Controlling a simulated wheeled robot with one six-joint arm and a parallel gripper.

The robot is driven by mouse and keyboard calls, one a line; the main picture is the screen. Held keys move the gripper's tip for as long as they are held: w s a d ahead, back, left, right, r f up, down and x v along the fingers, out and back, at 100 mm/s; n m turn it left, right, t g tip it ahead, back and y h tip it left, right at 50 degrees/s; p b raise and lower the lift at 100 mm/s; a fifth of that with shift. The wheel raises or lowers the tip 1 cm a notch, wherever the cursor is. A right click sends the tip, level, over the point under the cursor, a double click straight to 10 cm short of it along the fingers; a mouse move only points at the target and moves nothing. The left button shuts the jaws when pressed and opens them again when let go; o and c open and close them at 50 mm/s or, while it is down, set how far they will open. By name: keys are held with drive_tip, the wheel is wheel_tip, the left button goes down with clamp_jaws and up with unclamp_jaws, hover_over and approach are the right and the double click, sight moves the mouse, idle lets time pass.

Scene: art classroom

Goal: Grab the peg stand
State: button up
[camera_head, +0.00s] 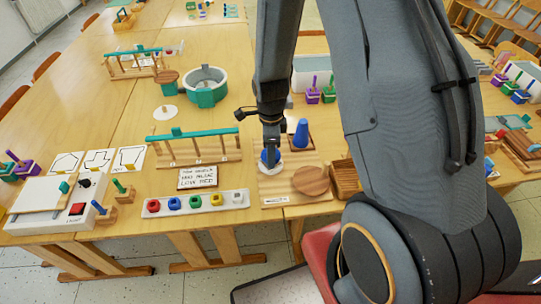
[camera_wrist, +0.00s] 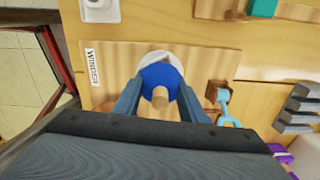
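A white round base (camera_wrist: 165,60) with a blue round piece (camera_wrist: 158,76) and a pale wooden peg (camera_wrist: 160,97) shows in the wrist view; it looks like the peg stand. It stands on a light wooden board marked "WINDER". My gripper (camera_wrist: 160,90) is right over it, with one finger on each side of the blue piece. Whether the fingers press on it cannot be told. In the head view my gripper (camera_head: 270,150) points down at the blue piece (camera_head: 265,157), mostly hidden behind it. Another white disc with a peg (camera_head: 167,112) stands farther back left.
A blue cone (camera_head: 301,133) stands just behind right of my gripper, and a round wooden disc (camera_head: 311,181) lies in front right. The table's front edge is close.

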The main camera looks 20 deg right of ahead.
clamp_jaws()
idle(0.4)
